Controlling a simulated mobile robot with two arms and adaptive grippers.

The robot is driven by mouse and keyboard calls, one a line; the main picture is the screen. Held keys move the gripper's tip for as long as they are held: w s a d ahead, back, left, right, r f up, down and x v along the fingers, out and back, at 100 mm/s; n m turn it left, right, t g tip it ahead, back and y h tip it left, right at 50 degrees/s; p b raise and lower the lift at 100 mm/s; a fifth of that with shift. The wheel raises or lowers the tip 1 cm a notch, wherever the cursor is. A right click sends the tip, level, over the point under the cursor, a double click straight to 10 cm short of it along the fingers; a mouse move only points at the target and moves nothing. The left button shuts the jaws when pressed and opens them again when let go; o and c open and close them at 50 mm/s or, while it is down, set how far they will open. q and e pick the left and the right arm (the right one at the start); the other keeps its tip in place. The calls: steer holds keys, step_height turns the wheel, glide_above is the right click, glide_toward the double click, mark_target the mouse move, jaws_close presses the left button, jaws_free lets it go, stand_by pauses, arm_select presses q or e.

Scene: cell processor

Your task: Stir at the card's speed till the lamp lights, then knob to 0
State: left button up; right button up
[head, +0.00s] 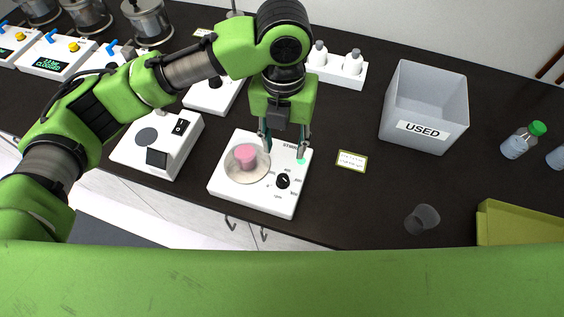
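The white stirrer (238,195) stands on the dark bench in the head view, left of centre. A small vessel of pink liquid (245,155) sits on its round plate. The black knob (283,181) is on the stirrer's right side, ringed by small numbers; its exact setting is too small to read. A bright green lamp spot (301,161) shows at the stirrer's upper right. The card (352,161) lies to the right, its text unreadable. My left gripper (284,145) points down over the stirrer's back part, fingers apart and empty, above the knob. My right gripper is out of view.
A grey bin marked USED (423,130), a tipped dark cup (422,218), a green-capped bottle (517,145) and an olive tray (490,225) are at right. Bench around the card is clear.

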mark_target(283, 178)
arm_select(q)
step_height(283, 178, down, 12)
steer(key=p, duration=0.4)
steer(key=shift+s+a+f, duration=0.1)
steer(key=shift+s+f, duration=0.05)
steer(key=shift+f, duration=0.55)
jaws_close()
